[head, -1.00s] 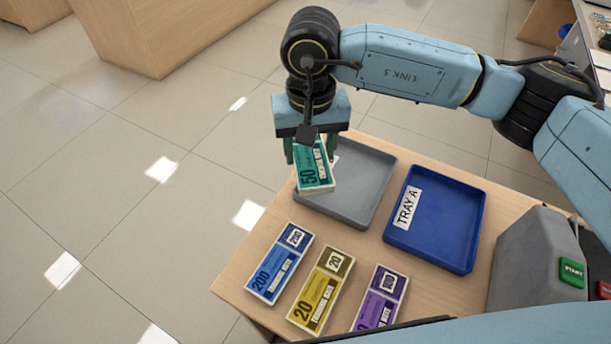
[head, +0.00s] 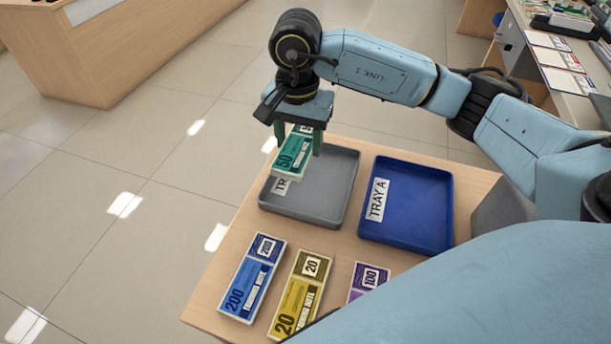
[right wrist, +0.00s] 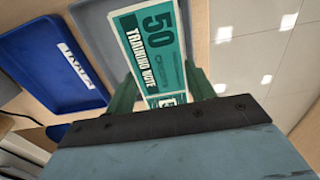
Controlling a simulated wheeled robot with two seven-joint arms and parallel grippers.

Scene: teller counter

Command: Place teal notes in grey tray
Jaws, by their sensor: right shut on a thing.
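The teal 50 notes (head: 293,155) are a banded bundle held by my right gripper (head: 296,143). The bundle hangs tilted above the left part of the grey tray (head: 338,192), partly covering its label. In the right wrist view the teal notes (right wrist: 153,45) sit between the green fingers of the right gripper (right wrist: 165,92), with the grey tray (right wrist: 103,32) behind them. I see no contact between the notes and the tray floor. My left gripper is not in view.
A blue tray (head: 425,205) labelled TRAY A stands right of the grey tray. Blue 200 notes (head: 252,278), yellow 20 notes (head: 298,297) and purple 100 notes (head: 368,278) lie in front on the wooden counter (head: 222,305). A grey box (head: 502,205) stands at right.

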